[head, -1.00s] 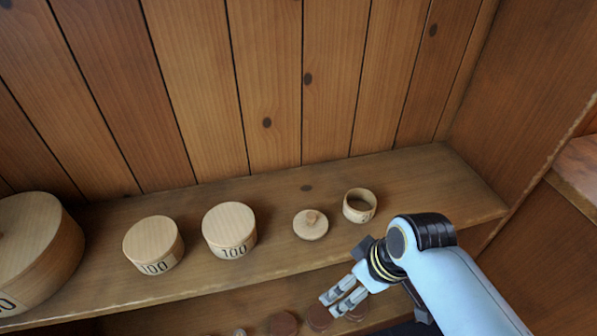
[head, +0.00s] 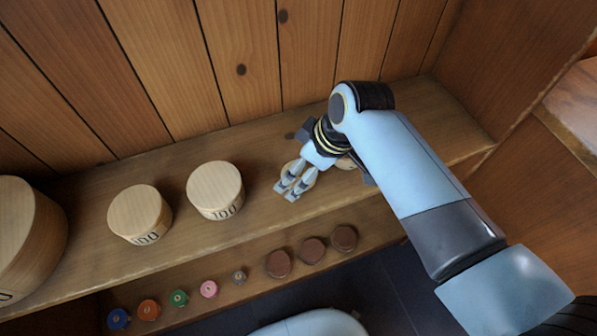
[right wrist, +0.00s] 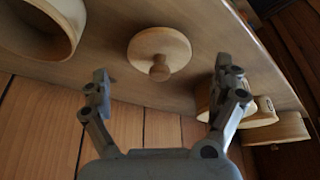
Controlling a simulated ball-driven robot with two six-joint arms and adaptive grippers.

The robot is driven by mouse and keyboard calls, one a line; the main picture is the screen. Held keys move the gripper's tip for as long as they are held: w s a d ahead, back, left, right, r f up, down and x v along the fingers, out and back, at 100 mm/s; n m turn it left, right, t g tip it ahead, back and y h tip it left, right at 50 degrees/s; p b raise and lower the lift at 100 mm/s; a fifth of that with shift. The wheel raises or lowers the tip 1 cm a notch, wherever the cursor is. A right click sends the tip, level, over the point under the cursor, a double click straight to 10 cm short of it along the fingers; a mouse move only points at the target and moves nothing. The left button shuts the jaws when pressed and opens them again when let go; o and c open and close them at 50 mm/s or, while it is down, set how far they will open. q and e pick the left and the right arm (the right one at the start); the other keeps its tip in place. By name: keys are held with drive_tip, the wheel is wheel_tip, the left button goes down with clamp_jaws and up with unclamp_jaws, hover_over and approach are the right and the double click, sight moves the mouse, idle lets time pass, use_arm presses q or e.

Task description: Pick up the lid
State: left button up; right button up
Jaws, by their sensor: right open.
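The lid (right wrist: 160,52) is a small round wooden disc with a knob, lying on the upper shelf. In the head view the lid (head: 308,178) is mostly hidden behind my right gripper (head: 287,190). In the right wrist view the lid shows whole, ahead of and between the two spread fingers of my right gripper (right wrist: 165,88), with its knob toward them. The fingers appear apart from it. My right gripper is open and empty. My left gripper is not in view.
Two round boxes marked 100 (head: 215,190) (head: 140,214) and a larger box (head: 28,235) stand to the left. Small coloured spools (head: 178,298) and brown ones (head: 311,251) line the lower shelf.

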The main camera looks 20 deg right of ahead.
drive_tip(key=x, duration=0.2)
drive_tip(key=shift+w+f, duration=0.15)
drive_tip(key=shift+f, duration=0.05)
drive_tip(key=c, duration=1)
drive_tip(key=shift+c, duration=0.2)
drive_tip(key=shift+r, duration=0.1)
